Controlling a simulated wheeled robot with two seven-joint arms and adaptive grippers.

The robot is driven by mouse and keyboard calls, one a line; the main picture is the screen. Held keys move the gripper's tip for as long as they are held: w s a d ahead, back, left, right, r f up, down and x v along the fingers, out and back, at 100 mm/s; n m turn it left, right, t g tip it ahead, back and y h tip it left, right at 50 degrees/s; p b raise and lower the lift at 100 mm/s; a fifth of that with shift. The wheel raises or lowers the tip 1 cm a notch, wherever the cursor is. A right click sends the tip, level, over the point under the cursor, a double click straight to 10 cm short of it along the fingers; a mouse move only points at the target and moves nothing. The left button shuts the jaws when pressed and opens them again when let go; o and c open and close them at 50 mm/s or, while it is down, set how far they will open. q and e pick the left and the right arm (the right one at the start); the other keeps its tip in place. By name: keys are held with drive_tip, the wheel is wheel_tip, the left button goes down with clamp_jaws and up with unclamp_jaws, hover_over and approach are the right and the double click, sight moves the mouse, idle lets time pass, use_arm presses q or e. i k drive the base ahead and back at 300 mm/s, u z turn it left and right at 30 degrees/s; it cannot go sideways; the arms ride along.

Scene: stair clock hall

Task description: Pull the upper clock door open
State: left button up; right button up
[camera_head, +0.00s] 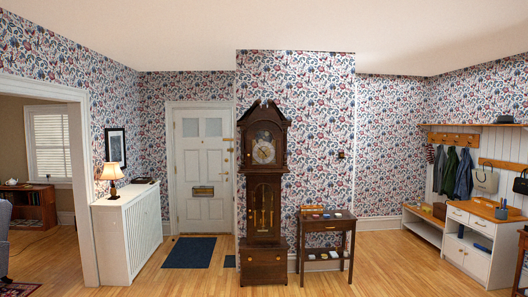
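A tall dark wooden grandfather clock (264,233) stands against the projecting papered wall in the middle of the view. Its upper door (279,150) frames the round dial (264,152) and looks shut. Below it a narrower case with a glazed front (263,208) shows brass-coloured parts inside. Neither of my grippers shows in the head view, and the clock is some way off across the floor.
A small dark side table (327,226) stands just right of the clock. A white cabinet with a lamp (113,171) is at the left, and a dark mat (189,252) lies before the white door (202,150). A white bench unit (470,250) is at the right. The wooden floor ahead is clear.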

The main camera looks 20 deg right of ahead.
sight(264, 147)
drive_tip(key=z, duration=0.15)
drive_tip(key=i, duration=5.9)
drive_tip(key=z, duration=0.4)
